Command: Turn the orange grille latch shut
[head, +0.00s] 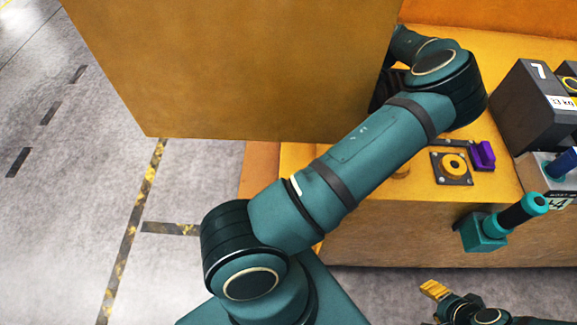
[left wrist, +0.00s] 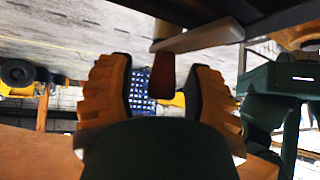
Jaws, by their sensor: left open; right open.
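My left gripper (left wrist: 159,84) is open in the left wrist view, with its two ridged yellow fingers apart. A dark red-brown upright piece (left wrist: 163,76) shows between the fingertips, below a pale bar (left wrist: 200,39). I cannot tell whether this piece is the orange latch, or whether the fingers touch it. In the head view my left arm reaches up behind a big ochre panel, and its gripper is hidden. No latch can be made out there. My right gripper (head: 436,291) is open at the lower right, away from the left one.
The ochre panel (head: 240,70) blocks the upper left of the head view. A yellow counter (head: 410,215) carries a round yellow knob (head: 454,167), a purple clip (head: 482,155) and a dark block marked 7 (head: 530,95). Open floor (head: 70,200) lies at left.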

